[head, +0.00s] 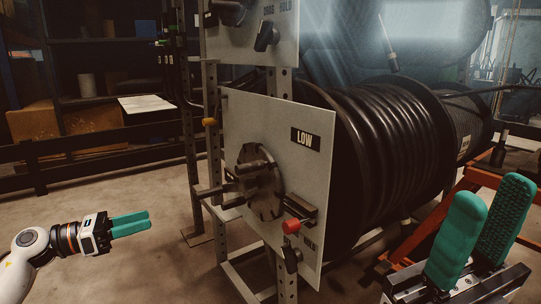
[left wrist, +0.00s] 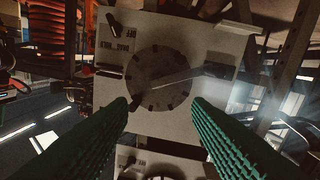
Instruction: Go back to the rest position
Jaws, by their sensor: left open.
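My left gripper (head: 149,221) is at the lower left in the head view, with its two green fingers apart and nothing between them. It is left of the panel marked LOW (head: 262,139) and apart from it. In the left wrist view the two green fingers (left wrist: 160,110) are spread, with a pale panel (left wrist: 215,52) and its dark round disc (left wrist: 158,78) seen beyond them. My right gripper (head: 492,190) is close to the camera at the lower right. Its green fingers point up, with a gap between them and nothing visible in it.
A large black hose reel (head: 400,130) stands behind the panel. A red knob (head: 291,226) and a dark round fitting (head: 259,182) stick out from the panel front. An orange frame (head: 420,226) is beside my right gripper. The floor (head: 150,270) around my left gripper looks clear.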

